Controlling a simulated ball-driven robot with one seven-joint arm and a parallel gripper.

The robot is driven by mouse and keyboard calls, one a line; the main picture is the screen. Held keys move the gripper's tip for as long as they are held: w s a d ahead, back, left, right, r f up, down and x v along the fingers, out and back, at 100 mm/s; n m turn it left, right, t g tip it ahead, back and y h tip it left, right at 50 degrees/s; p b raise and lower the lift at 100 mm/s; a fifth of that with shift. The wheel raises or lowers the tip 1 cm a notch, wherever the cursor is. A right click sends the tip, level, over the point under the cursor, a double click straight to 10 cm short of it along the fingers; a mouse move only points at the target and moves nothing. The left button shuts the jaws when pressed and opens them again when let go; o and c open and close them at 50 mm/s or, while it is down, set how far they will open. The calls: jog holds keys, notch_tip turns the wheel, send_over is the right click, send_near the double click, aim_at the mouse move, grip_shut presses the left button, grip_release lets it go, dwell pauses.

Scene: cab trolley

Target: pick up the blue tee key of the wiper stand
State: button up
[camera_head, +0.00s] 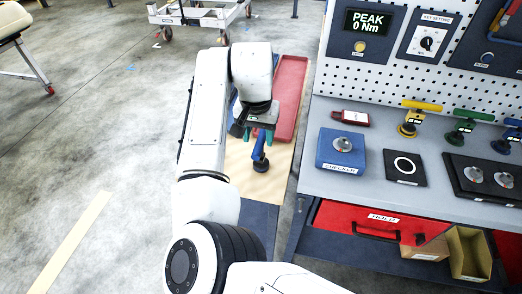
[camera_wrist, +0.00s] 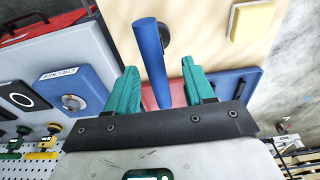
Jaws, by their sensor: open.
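The blue tee key (camera_head: 259,153) stands on a dark round foot on a pale wooden board (camera_head: 238,160), left of the bench. My gripper (camera_head: 262,135) is just above and around its top, with teal fingers pointing down. In the wrist view the key's blue bar (camera_wrist: 150,55) lies between the two open fingers (camera_wrist: 158,72), with a gap on each side. Its lower end passes near the gripper's black palm bar. The key's dark foot (camera_wrist: 164,38) shows partly behind the bar. No contact between fingers and key is visible.
A red tray (camera_head: 291,92) lies behind the key, with a blue tray partly hidden by my arm. The bench (camera_head: 340,190) on the right holds yellow (camera_head: 411,118), green (camera_head: 464,127) and blue (camera_head: 508,138) tee keys. A red drawer (camera_head: 375,222) is below. A yellow block (camera_wrist: 250,20) lies on the board.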

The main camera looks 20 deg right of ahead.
jog(key=p, duration=0.1)
send_over(261, 161)
jog(key=shift+w+d+f, duration=0.1)
jog(key=shift+w+f, duration=0.1)
jog(key=shift+f, duration=1.1)
jog(key=shift+w+d+f, duration=0.1)
jog(key=shift+w+f, duration=0.1)
jog(key=shift+f, duration=1.1)
jog(key=shift+c, duration=0.5)
grip_shut()
jog(key=shift+r, duration=0.1)
